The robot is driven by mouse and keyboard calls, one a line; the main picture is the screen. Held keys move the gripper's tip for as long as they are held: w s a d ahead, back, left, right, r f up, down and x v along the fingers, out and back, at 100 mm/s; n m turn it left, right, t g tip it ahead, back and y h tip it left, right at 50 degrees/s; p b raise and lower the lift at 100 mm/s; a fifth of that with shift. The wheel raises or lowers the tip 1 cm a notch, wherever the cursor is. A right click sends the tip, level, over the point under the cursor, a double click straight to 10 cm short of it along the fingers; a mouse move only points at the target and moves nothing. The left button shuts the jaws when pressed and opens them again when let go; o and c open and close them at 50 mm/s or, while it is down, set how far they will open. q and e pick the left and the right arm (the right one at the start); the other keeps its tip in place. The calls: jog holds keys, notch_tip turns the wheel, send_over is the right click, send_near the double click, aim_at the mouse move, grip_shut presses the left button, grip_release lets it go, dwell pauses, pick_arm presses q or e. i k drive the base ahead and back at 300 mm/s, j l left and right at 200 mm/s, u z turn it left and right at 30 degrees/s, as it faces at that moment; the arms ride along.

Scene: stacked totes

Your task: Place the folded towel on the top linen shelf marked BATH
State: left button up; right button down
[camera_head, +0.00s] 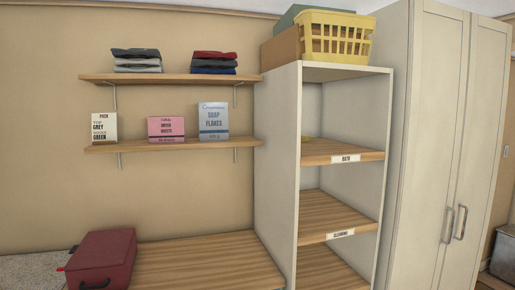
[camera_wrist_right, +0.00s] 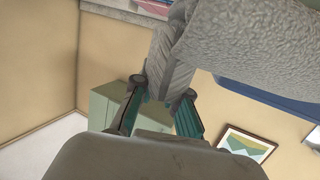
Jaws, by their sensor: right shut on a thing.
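The shelf marked BATH (camera_head: 320,148) is the upper wooden board inside the white open shelf unit, in the middle right of the head view. Its label is on the front edge. In the right wrist view my right gripper (camera_wrist_right: 162,88), with teal fingers, is shut on a grey textured towel (camera_wrist_right: 245,45). The towel fills the upper right there, and part of it is between the fingers. Neither the towel nor any gripper shows in the head view.
The shelf marked CLEANING (camera_head: 320,218) is below, looking bare. A yellow basket (camera_head: 335,37) and boxes stand on top of the unit. Wall shelves at left hold folded clothes (camera_head: 137,60) and cartons (camera_head: 213,120). A red case (camera_head: 102,258) stands beside the low wooden surface (camera_head: 205,265).

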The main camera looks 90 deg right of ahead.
aim_at(327, 149)
jog(key=l+z, duration=0.15)
jog(key=z, duration=2.35)
jog(key=l, duration=0.1)
